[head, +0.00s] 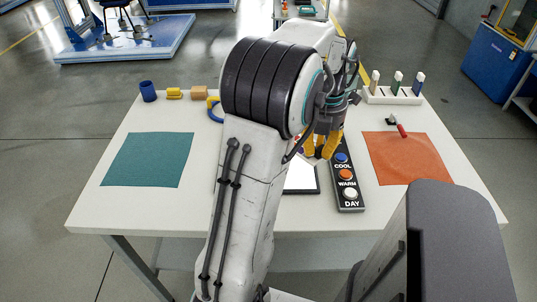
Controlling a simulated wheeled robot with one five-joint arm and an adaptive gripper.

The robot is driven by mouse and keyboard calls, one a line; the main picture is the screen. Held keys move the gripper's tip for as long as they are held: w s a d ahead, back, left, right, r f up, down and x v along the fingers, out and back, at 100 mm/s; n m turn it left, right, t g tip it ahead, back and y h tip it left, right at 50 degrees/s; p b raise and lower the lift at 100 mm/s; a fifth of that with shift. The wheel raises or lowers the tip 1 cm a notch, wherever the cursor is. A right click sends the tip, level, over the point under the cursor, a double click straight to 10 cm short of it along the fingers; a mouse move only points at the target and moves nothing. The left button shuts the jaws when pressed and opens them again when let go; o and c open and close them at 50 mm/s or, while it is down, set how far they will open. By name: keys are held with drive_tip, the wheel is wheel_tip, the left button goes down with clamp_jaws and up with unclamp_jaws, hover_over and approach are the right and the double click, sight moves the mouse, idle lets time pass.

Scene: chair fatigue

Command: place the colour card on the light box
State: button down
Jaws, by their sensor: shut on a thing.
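The light box (301,178) lies near the middle of the table, a bright white panel in a dark frame, partly hidden behind my arm. My gripper (322,148), with yellow fingers, is over the far end of the light box and beside the button panel. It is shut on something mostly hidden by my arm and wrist. A small coloured patch (298,151) shows just left of the fingers and appears to be part of the colour card. I cannot tell whether the card touches the light box.
A button panel (345,182) marked COOL, WARM and DAY stands right of the light box. A white rack (392,97) and small blocks (199,92) line the far edge.

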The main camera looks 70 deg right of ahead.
drive_tip(key=w+d+f, duration=0.1)
drive_tip(key=w+f, duration=0.1)
drive_tip(key=w, duration=0.1)
drive_tip(key=w+d+f+p, duration=0.1)
drive_tip(key=w+f, duration=0.1)
drive_tip(key=w, duration=0.2)
drive_tip(key=w+d+f, duration=0.1)
drive_tip(key=w+f, duration=0.2)
drive_tip(key=w, duration=0.1)
drive_tip(key=shift+d, duration=0.1)
drive_tip(key=shift+f+p, duration=0.4)
drive_tip(key=shift+p, duration=0.15)
drive_tip(key=shift+f, duration=1.6)
drive_tip(key=shift+f, duration=0.15)
drive_tip(key=c, duration=1.2)
unclamp_jaws()
wheel_tip(320, 180, up, 12)
drive_tip(key=shift+r+b, duration=0.2)
drive_tip(key=shift+b, duration=0.15)
